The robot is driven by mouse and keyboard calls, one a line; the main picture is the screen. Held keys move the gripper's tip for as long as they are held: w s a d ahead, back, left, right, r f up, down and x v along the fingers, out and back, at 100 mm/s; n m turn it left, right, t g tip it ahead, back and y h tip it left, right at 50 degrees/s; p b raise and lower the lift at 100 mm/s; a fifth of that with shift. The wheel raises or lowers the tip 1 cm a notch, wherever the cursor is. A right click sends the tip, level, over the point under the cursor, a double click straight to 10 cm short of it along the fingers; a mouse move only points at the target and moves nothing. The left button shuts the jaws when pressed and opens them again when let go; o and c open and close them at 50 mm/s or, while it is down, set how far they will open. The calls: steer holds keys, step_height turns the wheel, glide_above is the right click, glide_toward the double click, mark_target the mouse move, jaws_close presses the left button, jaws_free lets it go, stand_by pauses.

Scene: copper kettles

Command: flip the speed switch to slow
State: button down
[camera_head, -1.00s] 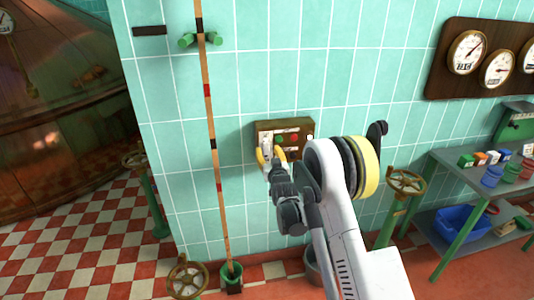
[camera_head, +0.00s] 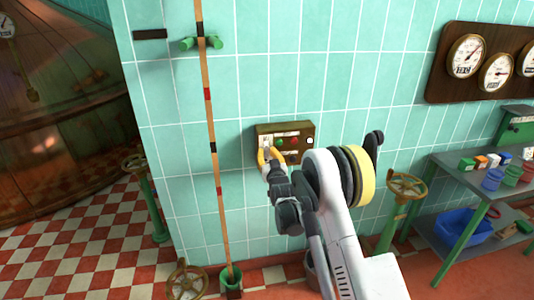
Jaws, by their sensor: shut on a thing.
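A small brass-brown control box (camera_head: 302,129) is fixed to the tiled wall. It carries a green button (camera_head: 280,143), a red button (camera_head: 294,141), a white round knob (camera_head: 310,141) and pale labels. The speed switch (camera_head: 265,143) appears as a small pale plate with a lever at the box's left end; its lever is mostly hidden and its setting cannot be read. My gripper (camera_head: 268,152), with yellow fingers, is at the lower left of the box, over the switch. The fingers are close together, shut on the switch lever.
Brass valve wheels (camera_head: 187,281) stand near the floor. A shelf (camera_head: 450,172) with pots and small boxes is at the right, below gauges (camera_head: 466,56).

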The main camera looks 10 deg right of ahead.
steer(key=shift+f+t, duration=0.2)
steer(key=shift+t, duration=1.3)
steer(key=c, duration=1.2)
jaws_free()
steer(key=shift+s, duration=0.1)
steer(key=v, duration=0.7)
steer(key=shift+s+f, duration=0.1)
steer(key=shift+s, duration=0.05)
